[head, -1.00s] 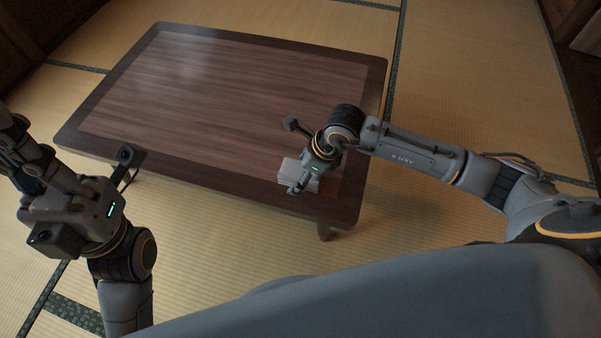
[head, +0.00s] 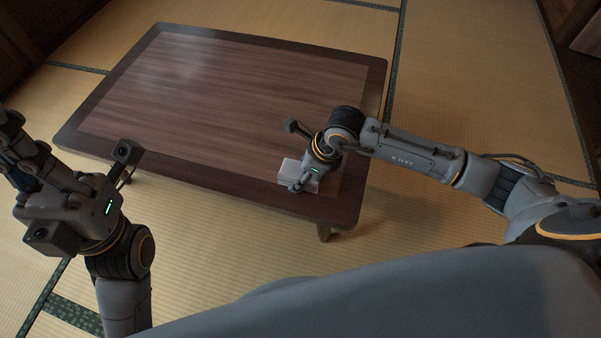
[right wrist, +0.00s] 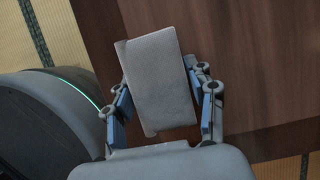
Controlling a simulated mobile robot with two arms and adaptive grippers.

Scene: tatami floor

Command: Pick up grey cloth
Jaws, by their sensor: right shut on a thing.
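The grey cloth (head: 288,171) is a small folded pale-grey rectangle at the near right corner of the low wooden table (head: 200,90). In the right wrist view the cloth (right wrist: 158,80) lies between the two blue-padded fingers and looks slightly tilted. My right gripper (head: 300,187) is over the cloth in the head view and hides part of it. In the right wrist view my right gripper (right wrist: 165,108) is shut on the cloth. I cannot tell whether the cloth is clear of the tabletop. My left gripper is off the table at the left; its fingertips are not clearly visible.
The rest of the tabletop is bare. Tatami floor (head: 470,80) surrounds the table and is free on the right. The table's near edge and a leg (head: 325,232) are close to my right gripper.

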